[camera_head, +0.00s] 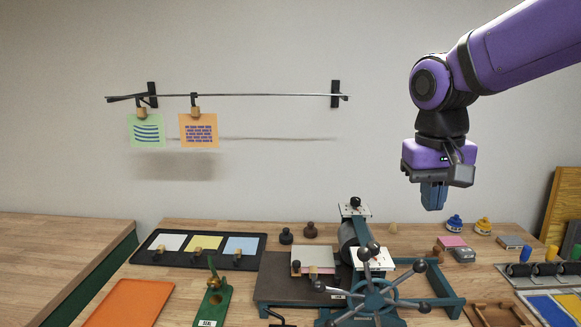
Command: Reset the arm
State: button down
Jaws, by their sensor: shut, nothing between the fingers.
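My purple arm reaches in from the upper right. My gripper (433,203) hangs at its end, pointing down, above the right side of the wooden workbench (190,295). Its blue fingers are together and hold nothing. It is in the air, well apart from the things on the bench and in front of the plain wall.
A black tray (250,264) with coloured cards and an orange mat (130,303) lie left. Two cards hang from a wall rail (240,96). Air around the gripper is clear.

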jog(key=s+d+r+t+y, duration=0.1)
jog(key=s+d+t, duration=0.4)
jog(key=s, duration=0.8)
jog(key=shift+s+d+r+n, duration=0.25)
jog(key=shift+s+d+n, duration=0.05)
jog(key=shift+d, duration=0.95)
jog(key=c, duration=1.8)
grip_release()
